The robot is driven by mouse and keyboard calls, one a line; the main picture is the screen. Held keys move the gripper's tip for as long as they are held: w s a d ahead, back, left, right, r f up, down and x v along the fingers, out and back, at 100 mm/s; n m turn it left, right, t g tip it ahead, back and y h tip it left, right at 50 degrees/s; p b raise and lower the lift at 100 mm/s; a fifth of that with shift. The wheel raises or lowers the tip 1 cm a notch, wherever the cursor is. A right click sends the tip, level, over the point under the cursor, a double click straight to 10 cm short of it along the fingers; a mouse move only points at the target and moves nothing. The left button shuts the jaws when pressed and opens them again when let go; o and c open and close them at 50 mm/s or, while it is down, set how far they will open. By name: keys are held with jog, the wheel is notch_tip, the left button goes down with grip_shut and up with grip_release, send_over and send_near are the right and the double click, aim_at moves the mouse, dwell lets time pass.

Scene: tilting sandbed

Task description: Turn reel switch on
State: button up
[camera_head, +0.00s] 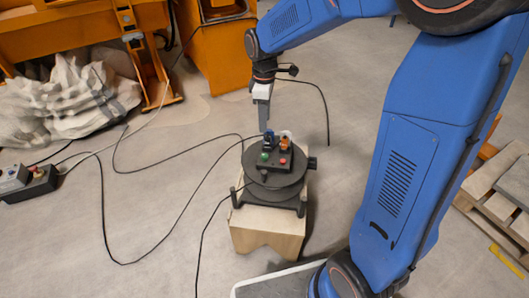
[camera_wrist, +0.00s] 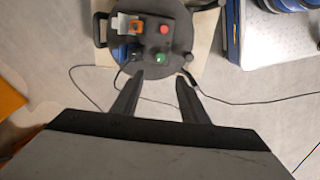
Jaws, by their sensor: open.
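A black cable reel (camera_head: 272,180) stands on a light wooden block (camera_head: 262,228). It also shows at the top of the wrist view (camera_wrist: 118,60). Its raised panel carries a green button (camera_wrist: 159,58), a red button (camera_wrist: 164,29), a blue plug or socket (camera_wrist: 129,53) and an orange one (camera_wrist: 136,26). The green button (camera_head: 264,157) and red button (camera_head: 283,161) also show in the head view. My gripper (camera_wrist: 160,76) is open and empty, pointing down above the reel. In the wrist view the green button appears just beyond and between the fingertips. I see no contact.
Black cables (camera_head: 146,258) run across the floor left of the reel. A small grey and black box (camera_head: 28,184) lies at the far left, near white sacks (camera_head: 68,98). Orange machinery (camera_head: 215,55) stands behind. Wooden pallets (camera_head: 500,190) are at the right.

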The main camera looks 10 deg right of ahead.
aim_at(264, 155)
notch_tip(264, 155, down, 16)
jog(key=shift+f, duration=0.1)
dwell(0.5)
jog(key=shift+c, duration=0.6)
grip_shut()
